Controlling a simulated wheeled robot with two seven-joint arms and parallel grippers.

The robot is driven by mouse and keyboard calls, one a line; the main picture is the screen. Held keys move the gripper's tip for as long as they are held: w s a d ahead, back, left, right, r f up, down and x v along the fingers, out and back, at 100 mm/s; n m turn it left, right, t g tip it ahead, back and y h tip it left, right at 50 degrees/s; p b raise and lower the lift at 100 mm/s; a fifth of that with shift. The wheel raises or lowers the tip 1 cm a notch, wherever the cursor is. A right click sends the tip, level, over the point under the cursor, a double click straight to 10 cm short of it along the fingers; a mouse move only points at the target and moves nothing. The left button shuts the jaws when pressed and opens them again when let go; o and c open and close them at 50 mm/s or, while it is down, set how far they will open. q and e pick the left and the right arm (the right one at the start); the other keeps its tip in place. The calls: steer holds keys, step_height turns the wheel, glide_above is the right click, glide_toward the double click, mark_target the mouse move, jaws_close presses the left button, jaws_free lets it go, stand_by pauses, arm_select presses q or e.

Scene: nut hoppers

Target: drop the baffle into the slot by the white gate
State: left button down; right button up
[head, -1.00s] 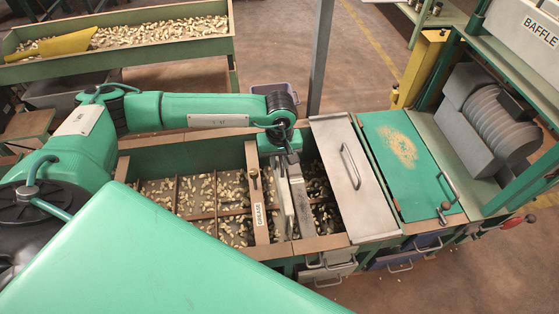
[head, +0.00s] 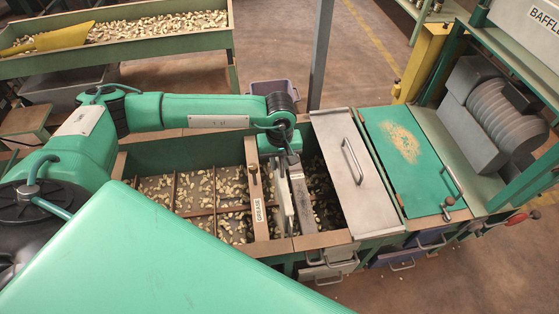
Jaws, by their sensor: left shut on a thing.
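My left gripper (head: 287,160) points down over the long green hopper (head: 190,150), just left of the steel lid. It is shut on a thin upright plate, which I take to be the baffle (head: 301,200); it is grey and reaches toward the hopper's front rim. A narrow white upright piece (head: 286,208), possibly the white gate, stands close at its left. I cannot tell whether the two touch. The slot and the plate's lower edge are hidden. My right gripper is not in view.
A wooden-topped divider (head: 258,205) labelled GREASE stands left of the gripper. Nuts lie in the compartments. The steel lid (head: 342,172) and a green lid (head: 405,160) lie to the right. Behind is another nut trough (head: 160,52); a grey post (head: 321,60) rises behind the hopper.

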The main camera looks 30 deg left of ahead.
arm_select(q)
steer(key=shift+f+b, duration=2.5)
steer(key=shift+f, duration=0.75)
steer(key=c, duration=1.2)
jaws_free()
steer(key=shift+o, duration=0.2)
step_height(320, 180, up, 14)
steer(key=p, duration=0.3)
